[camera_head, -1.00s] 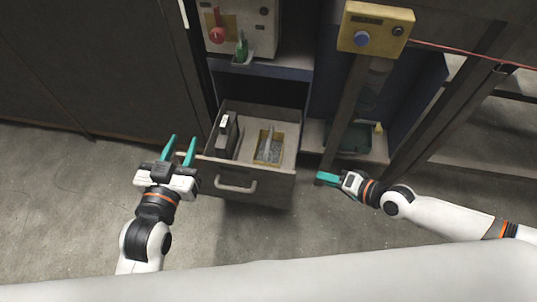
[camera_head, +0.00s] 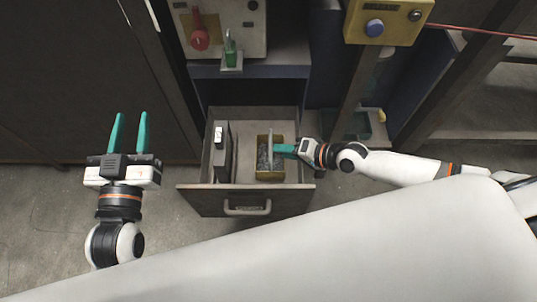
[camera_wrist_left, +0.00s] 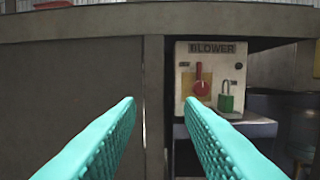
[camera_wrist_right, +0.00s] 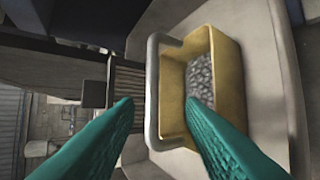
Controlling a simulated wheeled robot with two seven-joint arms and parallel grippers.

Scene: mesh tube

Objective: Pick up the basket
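The basket (camera_head: 270,177) is a small yellow box with a grey upright handle (camera_head: 270,143), resting in the open drawer (camera_head: 205,202). In the right wrist view the basket (camera_wrist_right: 233,75) holds grey stones, and its handle (camera_wrist_right: 152,95) appears between my fingers. My right gripper (camera_head: 277,150) is over the basket at its handle; in the right wrist view its fingers (camera_wrist_right: 160,103) are apart, one overlapping the basket's interior. Whether they touch the handle cannot be told. My left gripper (camera_head: 130,118) is open and empty, left of the drawer; its fingers (camera_wrist_left: 160,102) show apart.
A dark upright object (camera_head: 221,155) stands in the drawer left of the basket. A blower control box (camera_head: 225,25) with a red switch and green padlock sits above. A yellow button box (camera_head: 386,22) on a post stands right. Floor left of the drawer is clear.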

